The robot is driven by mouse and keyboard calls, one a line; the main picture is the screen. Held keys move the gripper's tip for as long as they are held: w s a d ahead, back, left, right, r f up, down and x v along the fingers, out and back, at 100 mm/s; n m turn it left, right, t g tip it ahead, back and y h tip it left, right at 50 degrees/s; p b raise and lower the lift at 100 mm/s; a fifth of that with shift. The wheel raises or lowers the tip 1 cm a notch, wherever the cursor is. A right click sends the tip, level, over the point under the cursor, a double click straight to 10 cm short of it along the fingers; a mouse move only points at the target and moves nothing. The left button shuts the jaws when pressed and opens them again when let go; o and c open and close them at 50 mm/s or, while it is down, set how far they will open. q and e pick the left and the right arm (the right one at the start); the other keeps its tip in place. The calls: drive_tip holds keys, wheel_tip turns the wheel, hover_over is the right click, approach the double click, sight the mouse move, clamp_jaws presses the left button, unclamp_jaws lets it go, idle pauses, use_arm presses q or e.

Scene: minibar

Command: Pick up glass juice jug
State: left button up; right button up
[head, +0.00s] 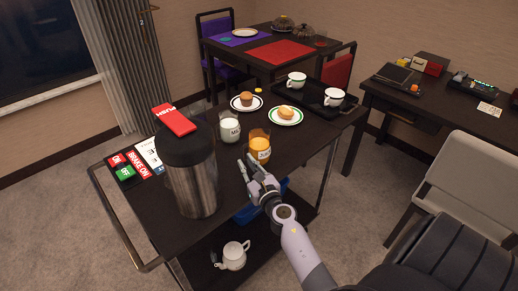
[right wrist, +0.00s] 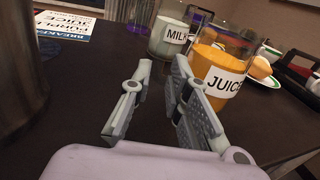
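The glass juice jug (head: 260,153) holds orange juice and stands upright on the dark trolley top, with a "JUICE" label facing the right wrist camera (right wrist: 226,82). My right gripper (head: 247,168) is at its near left side, low over the trolley top. In the right wrist view its two fingers (right wrist: 157,98) are spread with nothing between them. The right finger overlaps the jug's lower left part; I cannot tell whether it touches. The left gripper is not in view.
A glass milk jug (head: 230,129) stands just behind left of the juice. A large steel dispenser (head: 194,180) stands at left. A muffin plate (head: 244,104), a green-rimmed plate (head: 284,118) and a black tray (head: 313,100) with two cups lie behind.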

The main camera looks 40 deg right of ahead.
sight(242, 157)
drive_tip(key=x, duration=0.3)
drive_tip(key=shift+w+r, duration=0.1)
drive_tip(key=shift+w, duration=0.25)
drive_tip(key=shift+s, duration=0.1)
clamp_jaws()
drive_tip(key=shift+r, duration=0.15)
